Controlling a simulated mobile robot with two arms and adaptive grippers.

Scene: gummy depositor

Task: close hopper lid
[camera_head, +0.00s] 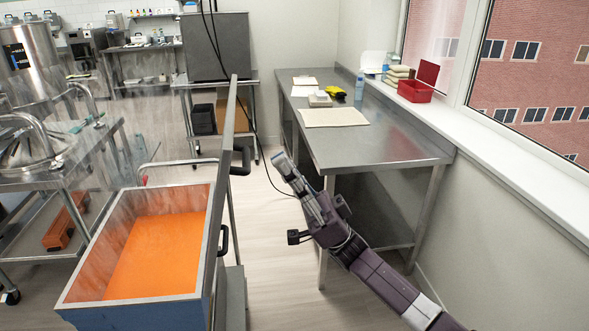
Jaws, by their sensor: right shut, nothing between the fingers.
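The hopper (255,290) is an open steel-rimmed box with a blue outer side, at the lower left, holding an orange mass (158,255). A tall thin panel that looks like its lid (229,125) stands upright along the hopper's right side, seen nearly edge-on. A black handle (241,161) sticks out from the panel's right face. My right gripper (281,163) is shut and empty, to the right of this handle and apart from it in the picture, pointing up and left. My left gripper is out of view.
A steel table (390,150) with papers stands behind and right of my right arm. A red bin (415,91) sits by the window. A steel tank (28,65) and cart stand at left. Pale floor shows between the hopper and the table.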

